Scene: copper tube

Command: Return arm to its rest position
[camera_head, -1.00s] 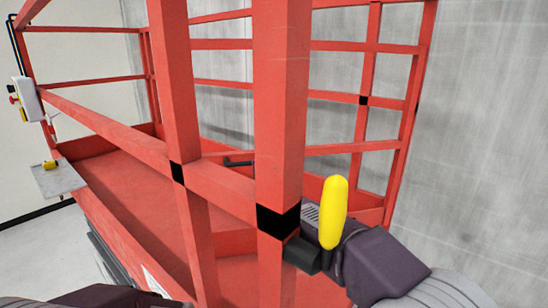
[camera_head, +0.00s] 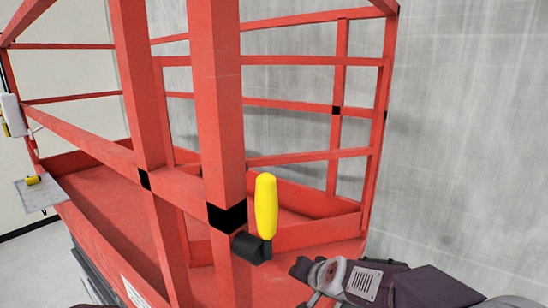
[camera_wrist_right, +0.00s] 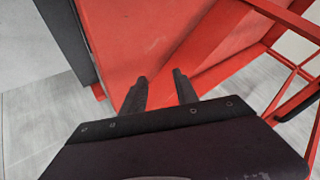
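My right arm (camera_head: 375,283) reaches in from the lower right in the head view, its front end right of the yellow handle (camera_head: 266,205) and apart from it. In the right wrist view, my right gripper (camera_wrist_right: 161,78) has its two dark fingers apart with nothing between them, in front of red surfaces. The yellow handle stands upright on a black fitting (camera_head: 248,247) at the red post. My left gripper does not show; only a small dark edge appears at the bottom left of the head view.
A red railed platform (camera_head: 85,180) fills the left and middle. A thick red post (camera_head: 218,100) stands close in front. A grey wall (camera_head: 470,130) is at the right. A small metal plate (camera_head: 40,195) with a yellow item and a white control box (camera_head: 12,115) are at far left.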

